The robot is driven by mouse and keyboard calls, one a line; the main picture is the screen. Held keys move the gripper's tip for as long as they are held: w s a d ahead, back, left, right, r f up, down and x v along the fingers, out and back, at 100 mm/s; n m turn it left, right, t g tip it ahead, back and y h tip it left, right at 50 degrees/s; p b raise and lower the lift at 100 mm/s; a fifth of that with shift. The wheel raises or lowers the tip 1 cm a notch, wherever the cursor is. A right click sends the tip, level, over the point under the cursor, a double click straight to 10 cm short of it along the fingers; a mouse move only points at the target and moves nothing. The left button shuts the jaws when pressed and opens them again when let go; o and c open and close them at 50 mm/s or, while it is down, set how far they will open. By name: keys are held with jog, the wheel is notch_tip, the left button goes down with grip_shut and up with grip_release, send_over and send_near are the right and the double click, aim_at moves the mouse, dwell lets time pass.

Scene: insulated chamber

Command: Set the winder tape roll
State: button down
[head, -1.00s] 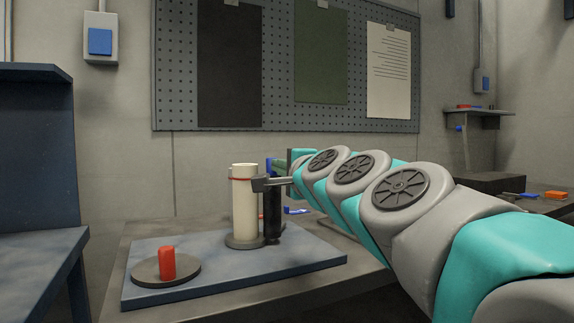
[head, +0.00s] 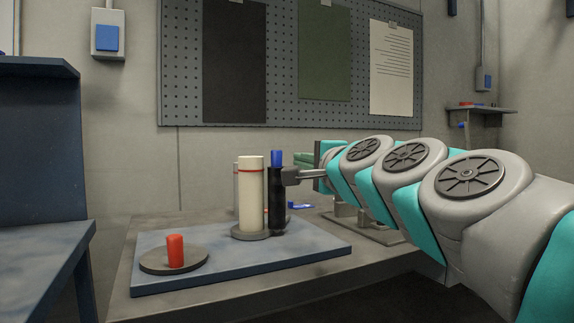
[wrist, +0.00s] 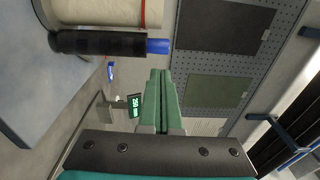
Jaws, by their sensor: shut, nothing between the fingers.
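A cream tape roll (head: 251,200) with a red band near its top stands upright on a round grey base. Close at its right stands a black cylinder (head: 276,205) with a blue tip (head: 277,158); I cannot tell whether they touch. In the wrist view the cream roll (wrist: 98,12) and black cylinder (wrist: 100,43) lie sideways at upper left. A short red peg (head: 175,251) stands on a grey disc (head: 150,262) at left. My gripper (wrist: 160,78) has green fingers pressed together, empty, right of the black cylinder.
A blue board (head: 205,273) on the grey table carries these parts. Another cream piece shows behind the roll. A small green-lit display (wrist: 134,106) and a blue item (wrist: 111,70) are near the gripper. A dark blue bench (head: 40,245) stands at left.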

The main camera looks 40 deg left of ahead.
jog(key=s+a+v, duration=0.1)
jog(key=s+v, duration=0.1)
jog(key=v, duration=0.7)
jog(key=d+f+n+g+h, duration=0.1)
jog(key=d+f+n+h, duration=0.15)
jog(key=d+f, duration=0.6)
jog(key=d+f+n+g+h+p, duration=0.15)
jog(key=d+f+h, duration=0.35)
jog(key=f, duration=0.7)
jog(key=d+f+n+g+h, duration=0.1)
jog(key=d+f+g+h, duration=0.1)
jog(key=d+f, duration=0.7)
jog(key=s+d+f+g+h, duration=0.3)
jog(key=s+d+f, duration=0.4)
jog(key=s+d, duration=0.3)
jog(key=s+d+f+n+g+h+p, duration=0.1)
jog(key=s+d+f+g+h, duration=0.2)
jog(key=s+d+f, duration=0.5)
jog(key=s+d, duration=0.2)
jog(key=d, duration=0.1)
jog(key=shift+d+f, duration=0.25)
jog(key=shift+d, duration=0.1)
jog(key=shift+a+g, duration=0.15)
jog(key=shift+g, duration=0.1)
